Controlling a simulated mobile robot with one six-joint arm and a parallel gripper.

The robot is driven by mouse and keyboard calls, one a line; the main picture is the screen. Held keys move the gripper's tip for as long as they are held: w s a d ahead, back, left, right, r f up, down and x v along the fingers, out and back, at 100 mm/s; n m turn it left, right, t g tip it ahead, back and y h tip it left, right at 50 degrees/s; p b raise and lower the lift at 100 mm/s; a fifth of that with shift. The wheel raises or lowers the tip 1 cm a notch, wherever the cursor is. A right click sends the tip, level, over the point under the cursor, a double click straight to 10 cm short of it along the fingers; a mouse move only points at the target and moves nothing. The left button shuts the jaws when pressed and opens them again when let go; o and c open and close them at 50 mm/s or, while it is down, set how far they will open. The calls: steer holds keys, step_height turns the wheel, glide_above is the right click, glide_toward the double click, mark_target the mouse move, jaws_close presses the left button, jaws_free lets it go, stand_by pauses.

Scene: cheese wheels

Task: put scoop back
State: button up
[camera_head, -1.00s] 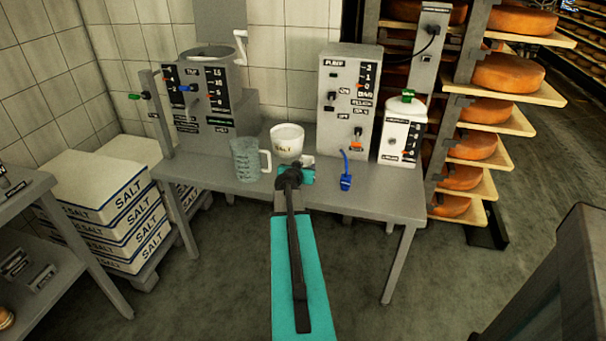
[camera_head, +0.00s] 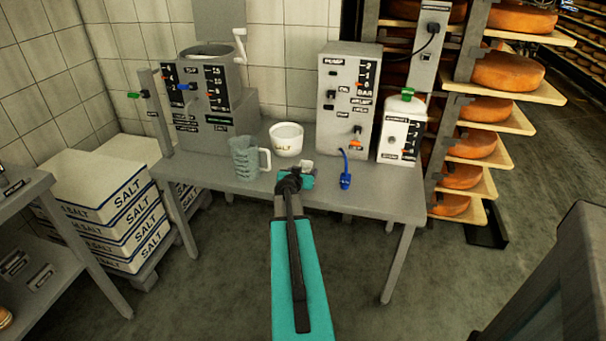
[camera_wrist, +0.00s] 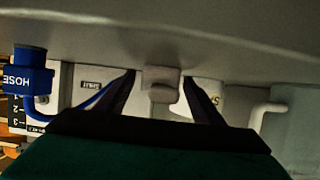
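My gripper (camera_head: 307,172) is above the front part of the grey table, just in front of the white salt tub (camera_head: 286,139). In the wrist view its two dark fingers (camera_wrist: 160,78) stand apart. A small pale piece (camera_wrist: 162,85), possibly the scoop, shows between them, with a narrow gap visible on each side. A pale bit also shows at the gripper tip in the head view (camera_head: 307,164). Its full shape is hidden, so I cannot be sure it is the scoop. Part of the tub shows in the wrist view (camera_wrist: 208,95).
A translucent grey jug (camera_head: 245,158) stands left of the tub. A blue hose end (camera_head: 345,180) is right of my gripper, also in the wrist view (camera_wrist: 28,75). Control boxes (camera_head: 347,105) stand behind. The table's (camera_head: 385,195) front right is clear.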

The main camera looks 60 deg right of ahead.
steer(key=shift+r+p, duration=0.2)
steer(key=shift+p, duration=0.1)
steer(key=shift+b+v, duration=0.8)
steer(key=shift+v, duration=3.9)
steer(key=shift+a+r+p, duration=0.1)
steer(key=shift+r+p, duration=0.1)
steer(key=shift+p, duration=0.4)
steer(key=shift+p+v, duration=1.1)
steer(key=shift+p, duration=0.55)
steer(key=shift+f, duration=0.1)
steer(key=shift+w+a, duration=0.1)
